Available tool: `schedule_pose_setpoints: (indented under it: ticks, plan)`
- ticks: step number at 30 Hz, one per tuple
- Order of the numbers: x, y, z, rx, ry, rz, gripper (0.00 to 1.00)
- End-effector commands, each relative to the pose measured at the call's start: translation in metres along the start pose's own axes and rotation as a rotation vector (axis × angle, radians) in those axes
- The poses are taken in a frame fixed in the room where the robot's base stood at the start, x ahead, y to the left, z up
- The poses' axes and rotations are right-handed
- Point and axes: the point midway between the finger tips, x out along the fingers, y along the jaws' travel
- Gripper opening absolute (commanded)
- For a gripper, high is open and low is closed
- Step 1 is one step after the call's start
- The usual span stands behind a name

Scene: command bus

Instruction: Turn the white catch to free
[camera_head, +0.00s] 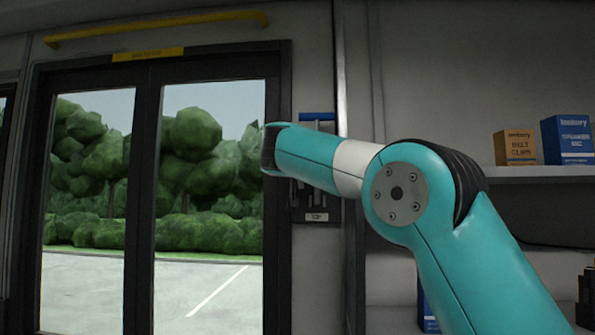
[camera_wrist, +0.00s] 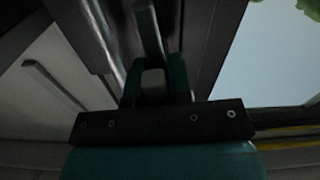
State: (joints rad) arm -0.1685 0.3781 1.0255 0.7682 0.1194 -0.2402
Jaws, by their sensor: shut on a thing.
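My gripper (camera_wrist: 154,82) shows in the wrist view with its two teal fingers closed on a pale grey-white piece (camera_wrist: 152,84), which looks like the white catch in dim light. A grey bar (camera_wrist: 147,30) runs up the picture beyond the fingers. In the head view, my forearm and wrist cover most of the dark wall panel (camera_head: 331,212) beside the door, so the fingers and the catch are hidden there. A blue part (camera_head: 317,117) shows at the panel's top. How far the catch is turned cannot be told.
A dark-framed glass double door (camera_head: 144,190) stands left of the panel, with a yellow rail (camera_head: 155,29) above. A small label (camera_head: 316,217) sits low on the panel. At right, a shelf (camera_head: 545,173) holds an orange box (camera_head: 515,147) and a blue box (camera_head: 567,140).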

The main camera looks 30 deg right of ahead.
Motion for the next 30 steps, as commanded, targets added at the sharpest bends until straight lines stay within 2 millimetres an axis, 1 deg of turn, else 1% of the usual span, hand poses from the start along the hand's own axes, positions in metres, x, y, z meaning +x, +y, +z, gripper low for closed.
schedule_pose_setpoints:
  ticks: [1,9,25,26,27,29,30]
  plan:
    - [0.0004,-0.0013,0.0037,0.022,-0.005,-0.001,0.00]
    - [0.0003,-0.0013,0.0032,0.116,-0.007,-0.001,0.00]
    - [0.0004,-0.0014,0.0028,0.138,-0.007,-0.001,0.00]
    - [0.0004,-0.0014,0.0028,0.138,-0.007,-0.001,0.21]
    - [0.0004,-0.0014,0.0027,0.138,-0.007,-0.001,0.30]
    - [0.0003,-0.0012,0.0024,0.138,-0.006,-0.001,0.43]
    - [0.0003,-0.0011,0.0021,0.138,-0.005,-0.001,0.43]
